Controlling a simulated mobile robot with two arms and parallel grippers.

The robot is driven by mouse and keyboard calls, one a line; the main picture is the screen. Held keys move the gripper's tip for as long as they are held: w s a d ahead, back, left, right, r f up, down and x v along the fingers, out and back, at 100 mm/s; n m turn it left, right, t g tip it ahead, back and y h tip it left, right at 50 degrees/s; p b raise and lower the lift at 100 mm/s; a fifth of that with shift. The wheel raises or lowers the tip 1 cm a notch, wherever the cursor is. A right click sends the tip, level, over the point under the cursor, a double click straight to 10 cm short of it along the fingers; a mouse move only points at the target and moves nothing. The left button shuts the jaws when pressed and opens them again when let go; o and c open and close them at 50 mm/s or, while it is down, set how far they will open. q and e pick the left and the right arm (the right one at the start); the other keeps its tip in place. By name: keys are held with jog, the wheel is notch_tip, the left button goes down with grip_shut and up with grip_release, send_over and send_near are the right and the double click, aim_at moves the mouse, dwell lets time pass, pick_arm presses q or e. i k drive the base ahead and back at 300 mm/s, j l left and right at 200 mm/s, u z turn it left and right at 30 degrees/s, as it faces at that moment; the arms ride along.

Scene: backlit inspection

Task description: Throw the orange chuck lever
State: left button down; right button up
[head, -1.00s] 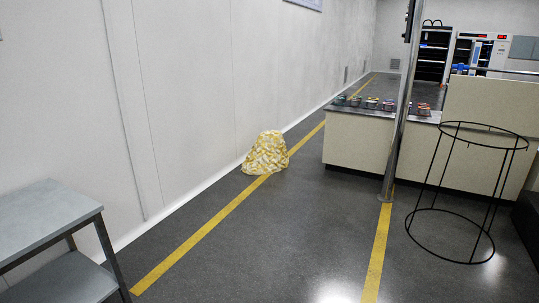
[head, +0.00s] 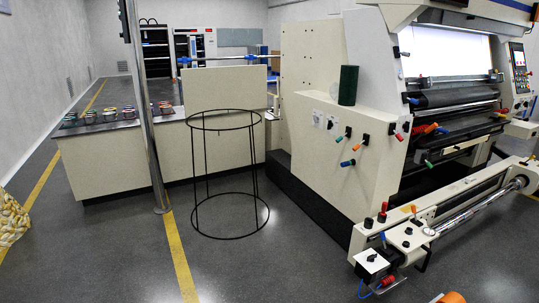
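A large cream printing or web machine (head: 345,140) fills the right half of the head view. Its side panel carries several small coloured levers, one of them orange (head: 347,163). A small orange part (head: 413,209) sits on the low roll arm (head: 460,205) near the chuck end of the metal shaft (head: 485,205). Another orange part (head: 431,128) is by the rollers. I cannot tell which of these is the chuck lever.
A black wire ring stand (head: 228,165) and a metal pole (head: 146,120) stand left of the machine. A low counter (head: 100,160) holds small coloured tins. The floor (head: 290,265) in front is clear.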

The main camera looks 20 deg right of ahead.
aim_at(413, 208)
jog(key=i+j+z, duration=0.15)
jog(key=i+z, duration=0.15)
jog(key=z, duration=0.2)
jog(key=i+j+z, duration=0.25)
jog(key=z, duration=0.2)
jog(key=i+j+z, duration=0.25)
jog(key=j+z, duration=0.25)
jog(key=i+j+z, duration=0.15)
jog(key=j+z, duration=0.15)
jog(key=z, duration=0.15)
